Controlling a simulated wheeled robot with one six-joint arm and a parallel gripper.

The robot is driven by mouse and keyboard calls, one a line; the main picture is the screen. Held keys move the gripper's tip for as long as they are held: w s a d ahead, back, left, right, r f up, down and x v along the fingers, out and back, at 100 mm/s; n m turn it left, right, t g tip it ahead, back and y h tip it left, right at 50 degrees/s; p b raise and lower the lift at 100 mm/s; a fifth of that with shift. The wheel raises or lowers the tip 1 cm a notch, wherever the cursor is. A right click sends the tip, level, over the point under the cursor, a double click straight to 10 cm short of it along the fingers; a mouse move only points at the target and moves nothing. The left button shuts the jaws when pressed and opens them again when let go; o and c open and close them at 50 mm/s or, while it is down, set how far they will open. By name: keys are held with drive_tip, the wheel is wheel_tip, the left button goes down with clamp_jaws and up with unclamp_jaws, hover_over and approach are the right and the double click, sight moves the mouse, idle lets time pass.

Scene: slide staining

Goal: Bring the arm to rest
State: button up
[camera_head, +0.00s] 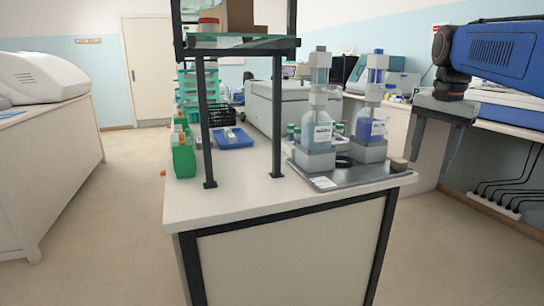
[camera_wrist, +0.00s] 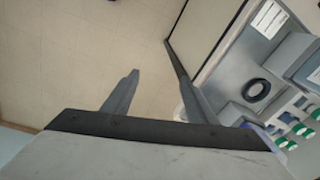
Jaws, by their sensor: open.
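My gripper (camera_head: 433,150) hangs from my blue arm at the right of the head view, fingers pointing down. It is beside the right end of the bench, above the floor. Its two fingers are apart with nothing between them. In the wrist view my gripper (camera_wrist: 158,92) also shows open and empty, with floor between and beyond the fingers.
A grey tray (camera_head: 335,180) on the bench (camera_head: 235,200) holds two dispenser bottles (camera_head: 317,130), close to my gripper's left. A black-framed shelf (camera_head: 240,42) stands on the bench. Floor (camera_head: 105,240) is clear at left. A side counter (camera_head: 510,128) stands at right.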

drive_tip(key=s+a+f+n+t, duration=0.1)
drive_tip(key=s+a+f+n, duration=0.2)
drive_tip(key=s+f, duration=0.4)
drive_tip(key=s+a+f+n+t, duration=0.1)
drive_tip(key=s+a+f+n, duration=0.2)
drive_tip(key=s+f, duration=0.5)
drive_tip(key=s+a+f+n+t, duration=0.1)
drive_tip(key=s+a+f+n, duration=0.3)
drive_tip(key=s+f, duration=0.4)
wheel_tip(320, 180, down, 2)
drive_tip(key=shift+s+f+n+t, duration=0.15)
drive_tip(key=shift+f+n+t, duration=0.05)
drive_tip(key=shift+n+t, duration=0.1)
drive_tip(key=shift+a, duration=0.1)
